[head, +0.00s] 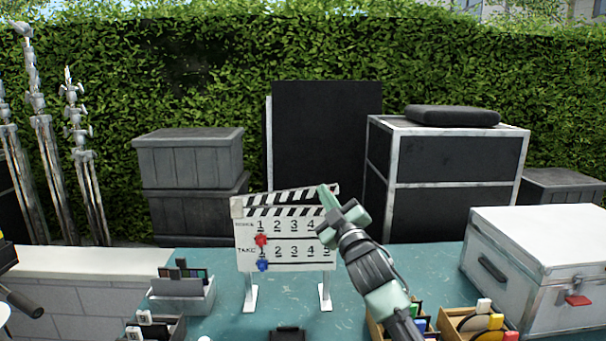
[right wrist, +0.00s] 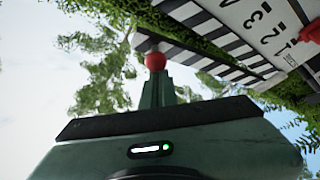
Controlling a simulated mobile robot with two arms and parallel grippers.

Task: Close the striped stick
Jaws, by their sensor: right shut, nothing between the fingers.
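The white clapperboard (head: 285,255) stands upright on two white feet on the teal table. Its black-and-white striped stick (head: 280,197) is hinged at the left and tilts up a little to the right, leaving a narrow wedge above the board. My right gripper (head: 324,192) is shut and empty at the stick's right end, partly covering it. In the right wrist view, the shut fingers (right wrist: 157,85) point at a round red piece (right wrist: 155,61) by the end of the striped stick (right wrist: 210,62); whether they touch cannot be told. My left gripper is not in view.
A white case (head: 540,255) stands at the right. Wooden boxes (head: 465,322) with coloured items sit at the front right. A grey holder (head: 182,297) stands left of the board. Dark cases and a hedge are behind.

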